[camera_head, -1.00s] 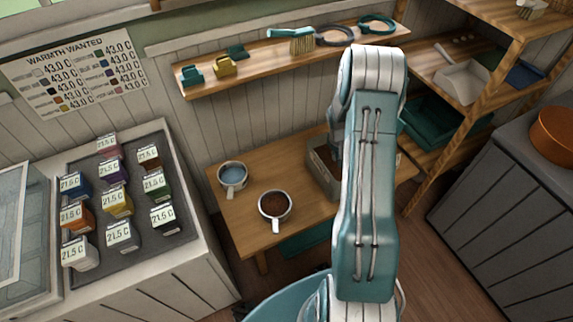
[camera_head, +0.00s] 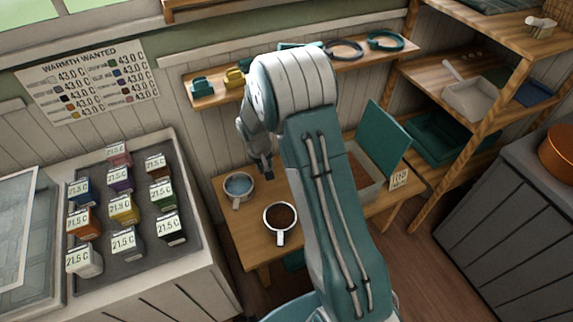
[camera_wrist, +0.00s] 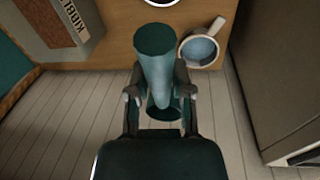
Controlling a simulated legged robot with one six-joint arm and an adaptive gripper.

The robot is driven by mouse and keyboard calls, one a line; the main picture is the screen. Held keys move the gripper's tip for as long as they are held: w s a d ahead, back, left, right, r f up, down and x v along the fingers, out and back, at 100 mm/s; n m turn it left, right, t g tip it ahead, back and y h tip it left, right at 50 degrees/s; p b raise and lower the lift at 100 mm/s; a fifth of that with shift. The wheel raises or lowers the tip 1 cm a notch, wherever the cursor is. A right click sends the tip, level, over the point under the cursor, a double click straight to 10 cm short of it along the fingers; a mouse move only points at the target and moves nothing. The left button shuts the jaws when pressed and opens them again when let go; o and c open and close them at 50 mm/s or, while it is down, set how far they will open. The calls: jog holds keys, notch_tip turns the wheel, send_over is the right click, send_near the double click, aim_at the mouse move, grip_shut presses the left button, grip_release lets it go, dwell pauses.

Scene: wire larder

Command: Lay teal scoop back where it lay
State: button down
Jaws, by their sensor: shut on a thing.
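My gripper (camera_wrist: 160,95) is shut on the teal scoop (camera_wrist: 155,45), whose round end points away from the palm in the wrist view. In the head view my gripper (camera_head: 263,168) hangs near the wall above the back of the wooden table (camera_head: 245,245); the scoop is not clearly visible there. A cup of blue water (camera_head: 238,187) stands below and left of the gripper and also shows in the wrist view (camera_wrist: 200,50). A cup of brown kibble (camera_head: 281,218) stands nearer the front. The kibble bin (camera_head: 366,192) is partly behind my arm, with its teal lid (camera_head: 382,140) upright.
A wall shelf (camera_head: 205,101) above the table holds teal and yellow items and round collars (camera_head: 385,41). A counter with several labelled blocks (camera_head: 122,210) stands left. A wooden rack with a white scoop-like tray (camera_head: 470,100) stands right.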

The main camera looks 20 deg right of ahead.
jog(key=w+d+f, duration=0.3)
jog(key=d+f, duration=0.4)
jog(key=f, duration=0.2)
jog(key=w+d+f, duration=0.2)
jog(key=d+f, duration=0.6)
jog(key=f, duration=0.1)
jog(key=shift+w+a+f, duration=0.1)
jog(key=shift+a+f, duration=0.05)
jog(key=shift+f, duration=4.7)
jog(key=shift+c, duration=2.2)
grip_release()
jog(key=shift+r, duration=0.1)
notch_tip(320, 180, up, 12)
jog(key=a, duration=0.1)
jog(key=shift+s+a+f, duration=0.25)
jog(key=shift+s+a, duration=0.05)
jog(key=shift+s, duration=0.05)
